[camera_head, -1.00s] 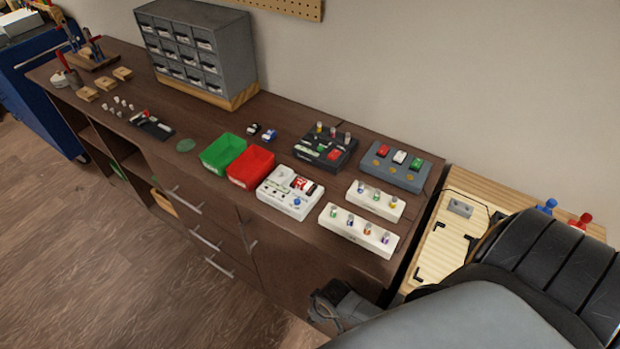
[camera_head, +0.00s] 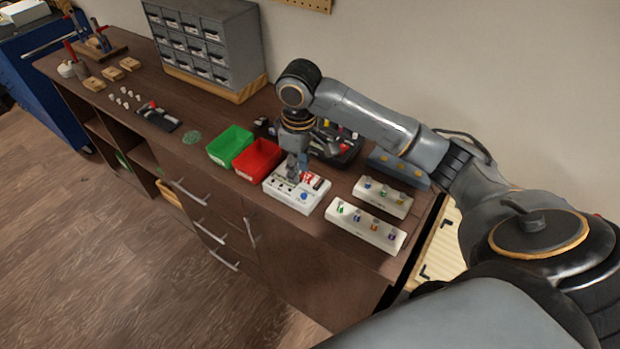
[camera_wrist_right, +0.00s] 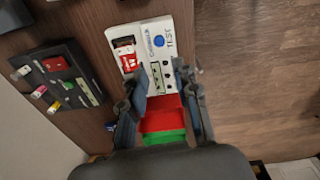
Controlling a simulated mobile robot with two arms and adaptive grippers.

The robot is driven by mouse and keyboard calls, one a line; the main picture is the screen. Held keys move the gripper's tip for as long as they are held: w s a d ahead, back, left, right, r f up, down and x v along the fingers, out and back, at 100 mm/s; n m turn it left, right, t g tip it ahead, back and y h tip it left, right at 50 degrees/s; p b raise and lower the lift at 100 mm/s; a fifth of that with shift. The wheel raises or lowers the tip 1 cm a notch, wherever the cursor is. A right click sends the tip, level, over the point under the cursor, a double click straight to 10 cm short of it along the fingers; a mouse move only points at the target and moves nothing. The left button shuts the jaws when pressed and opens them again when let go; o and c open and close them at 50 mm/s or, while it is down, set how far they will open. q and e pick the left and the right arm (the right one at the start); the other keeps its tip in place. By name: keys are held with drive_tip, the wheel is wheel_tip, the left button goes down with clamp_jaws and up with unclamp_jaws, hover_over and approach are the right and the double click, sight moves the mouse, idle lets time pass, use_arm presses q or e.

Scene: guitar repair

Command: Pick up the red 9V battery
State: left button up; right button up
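The red battery (camera_head: 312,180), with white markings, lies in a slot on the white tester box (camera_head: 296,204) on the bench. My right gripper (camera_head: 292,172) is above the tester box, pointing down. In the wrist view its fingers (camera_wrist_right: 160,74) are spread with nothing between them. The battery is just beyond the left fingertip, not between the fingers. My left gripper is not in view.
A red bin (camera_head: 258,158) and a green bin (camera_head: 230,144) stand left of the box. White knob blocks (camera_head: 383,193) (camera_head: 366,228) stand to its right. A dark tray (camera_wrist_right: 62,78) with small coloured parts is behind, partly hidden by my arm. The floor in front is clear.

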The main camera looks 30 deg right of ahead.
drive_tip(key=w+d+r+m, duration=0.1)
drive_tip(key=w+d+r, duration=0.1)
drive_tip(key=d+r, duration=0.35)
drive_tip(key=p, duration=0.1)
hover_over(312, 178)
wheel_tip(312, 178, down, 8)
drive_tip(key=shift+s+r, duration=0.15)
drive_tip(key=shift+r, duration=0.05)
drive_tip(key=shift+w+f+p, duration=0.15)
drive_tip(key=shift+f+p, duration=0.25)
drive_tip(key=shift+f, duration=1)
drive_tip(key=shift+w+f+p, duration=0.1)
drive_tip(key=shift+f+p, duration=0.25)
drive_tip(key=shift+f, duration=1)
drive_tip(key=shift+c, duration=0.5)
clamp_jaws()
